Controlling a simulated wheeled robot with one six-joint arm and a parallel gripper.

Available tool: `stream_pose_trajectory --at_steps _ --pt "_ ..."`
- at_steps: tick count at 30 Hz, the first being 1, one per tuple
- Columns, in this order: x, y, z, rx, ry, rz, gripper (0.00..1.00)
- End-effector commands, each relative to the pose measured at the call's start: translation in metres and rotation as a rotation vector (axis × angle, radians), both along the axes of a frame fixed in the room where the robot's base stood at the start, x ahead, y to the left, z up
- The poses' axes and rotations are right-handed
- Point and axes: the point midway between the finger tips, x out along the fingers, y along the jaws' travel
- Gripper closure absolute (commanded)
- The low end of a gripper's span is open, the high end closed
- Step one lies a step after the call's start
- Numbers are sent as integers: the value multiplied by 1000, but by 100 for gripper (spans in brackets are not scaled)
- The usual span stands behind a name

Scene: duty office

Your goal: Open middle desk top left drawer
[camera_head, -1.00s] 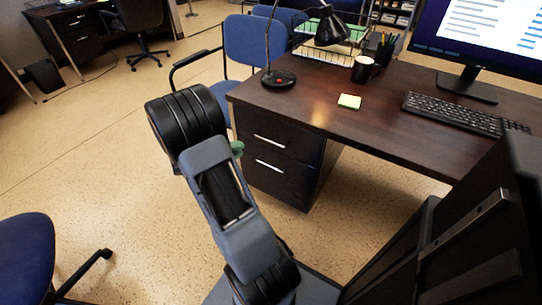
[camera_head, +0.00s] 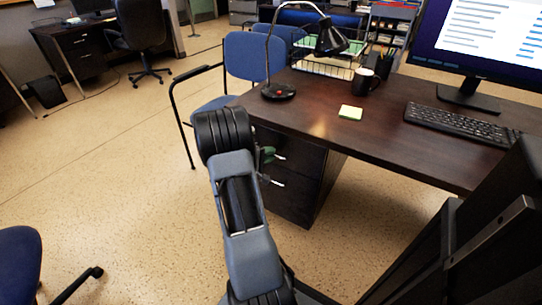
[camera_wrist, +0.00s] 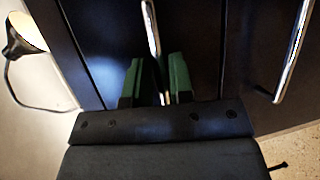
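The dark wood desk (camera_head: 330,103) has a pedestal with two drawers below its left end. The top drawer (camera_head: 306,152) looks shut, and its silver bar handle (camera_head: 280,157) is partly behind my gripper (camera_head: 267,155). In the wrist view, turned sideways, the top handle (camera_wrist: 151,28) runs in line with the gap between the green fingers of my gripper (camera_wrist: 156,62). The fingers are apart, with nothing clamped between them. I cannot tell whether they touch the drawer front. The lower drawer's handle (camera_wrist: 293,50) is to the right there.
A desk lamp (camera_head: 279,91), a mug (camera_head: 364,80), sticky notes (camera_head: 350,112) and a keyboard (camera_head: 460,123) are on the desk. A blue chair (camera_head: 247,58) stands behind its left end, another (camera_head: 18,262) at lower left.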

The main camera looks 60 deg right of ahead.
Motion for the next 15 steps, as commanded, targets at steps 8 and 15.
stream_pose_trajectory --at_steps 8,15 --pt "-5 -10 -2 1 1 0 79" --pt "-5 -10 -2 1 1 0 80"
